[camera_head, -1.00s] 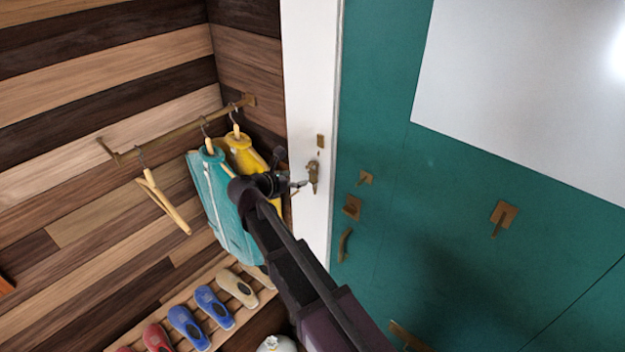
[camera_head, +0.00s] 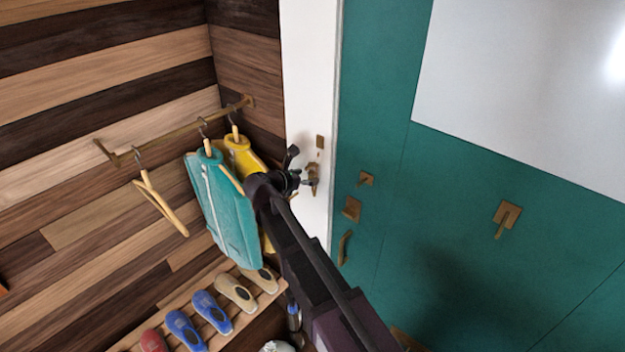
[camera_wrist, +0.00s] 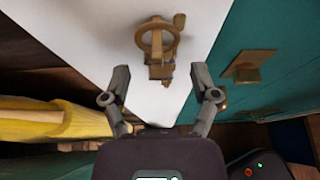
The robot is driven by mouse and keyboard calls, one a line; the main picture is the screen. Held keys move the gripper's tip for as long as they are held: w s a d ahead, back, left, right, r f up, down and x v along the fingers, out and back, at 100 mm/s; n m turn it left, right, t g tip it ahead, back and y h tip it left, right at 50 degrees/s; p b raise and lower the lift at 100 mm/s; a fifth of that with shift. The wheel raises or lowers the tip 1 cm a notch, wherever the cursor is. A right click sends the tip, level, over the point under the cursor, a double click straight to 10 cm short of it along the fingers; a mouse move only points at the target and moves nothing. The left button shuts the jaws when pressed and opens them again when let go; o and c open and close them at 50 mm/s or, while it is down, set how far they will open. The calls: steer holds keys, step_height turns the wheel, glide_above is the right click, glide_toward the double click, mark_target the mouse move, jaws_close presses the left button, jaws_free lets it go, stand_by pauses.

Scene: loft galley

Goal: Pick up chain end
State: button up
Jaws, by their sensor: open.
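Brass door-chain hardware (camera_head: 313,172) is fixed to the white door frame. In the wrist view it shows as a brass ring (camera_wrist: 158,30) around an upright piece, with a small bracket below. Which part is the chain end I cannot tell, and no hanging links are clear. My gripper (camera_wrist: 160,76) is open and empty, its two fingers on either side of the bracket's lower part in the picture. In the head view my gripper (camera_head: 302,170) is right at the hardware and partly covers it. Contact cannot be made out.
The teal door (camera_head: 460,190) to the right carries a brass plate (camera_head: 352,209), a pull handle (camera_head: 344,247) and a lever (camera_head: 506,217). Teal (camera_head: 226,210) and yellow (camera_head: 243,155) garments hang close left of my arm. A shoe rack (camera_head: 228,320) is below.

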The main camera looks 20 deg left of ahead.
steer(key=shift+x, duration=0.9)
steer(key=c, duration=1)
steer(key=shift+r, duration=0.2)
steer(key=shift+r+p, duration=0.8)
steer(key=s+a, duration=0.3)
steer(key=s, duration=0.5)
steer(key=s+a, duration=0.4)
steer(key=s, duration=0.4)
steer(key=shift+s+f, duration=0.25)
steer(key=shift+s, duration=0.1)
